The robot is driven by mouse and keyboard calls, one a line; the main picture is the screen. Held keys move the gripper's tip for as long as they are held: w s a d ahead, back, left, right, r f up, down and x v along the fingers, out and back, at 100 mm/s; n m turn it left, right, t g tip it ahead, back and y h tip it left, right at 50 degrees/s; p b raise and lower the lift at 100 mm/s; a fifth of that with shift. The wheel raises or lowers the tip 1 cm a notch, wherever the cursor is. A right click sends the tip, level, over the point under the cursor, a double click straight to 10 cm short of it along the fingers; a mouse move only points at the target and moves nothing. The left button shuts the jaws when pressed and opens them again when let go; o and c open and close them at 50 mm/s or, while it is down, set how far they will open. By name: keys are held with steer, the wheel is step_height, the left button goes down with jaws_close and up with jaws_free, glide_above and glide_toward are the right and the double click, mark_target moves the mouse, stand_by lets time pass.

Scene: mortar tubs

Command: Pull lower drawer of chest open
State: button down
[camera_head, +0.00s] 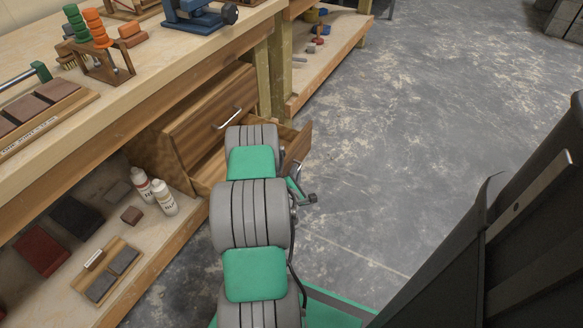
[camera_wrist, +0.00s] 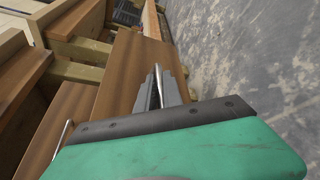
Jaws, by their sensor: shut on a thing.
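The wooden chest (camera_head: 170,150) stands under the workbench. Its upper drawer (camera_head: 208,108) is closed, with a metal bar handle (camera_head: 227,118). The lower drawer (camera_head: 300,148) stands out from the chest, so it is open; my arm covers much of it in the head view. In the wrist view the lower drawer's front (camera_wrist: 124,72) lies beside my gripper (camera_wrist: 158,78). The fingers are shut at this front, on its handle, which they mostly hide. The upper drawer's front (camera_wrist: 52,122) is at lower left there. In the head view my arm hides the fingertips.
The workbench (camera_head: 150,85) runs above the chest, with tools on top. Its lower shelf (camera_head: 150,262) holds two white bottles (camera_head: 152,190) and several blocks left of the chest. Another shelf (camera_head: 320,70) is beyond. The concrete floor (camera_head: 400,130) to the right is clear.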

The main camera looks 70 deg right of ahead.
steer(key=shift+s+a, duration=0.1)
steer(key=shift+s, duration=0.6)
steer(key=shift+f, duration=0.1)
steer(key=c, duration=1.8)
jaws_free()
steer(key=shift+o, duration=0.2)
steer(key=v, duration=0.7)
steer(key=shift+a+b, duration=0.3)
steer(key=shift+a, duration=0.05)
steer(key=shift+s, duration=0.15)
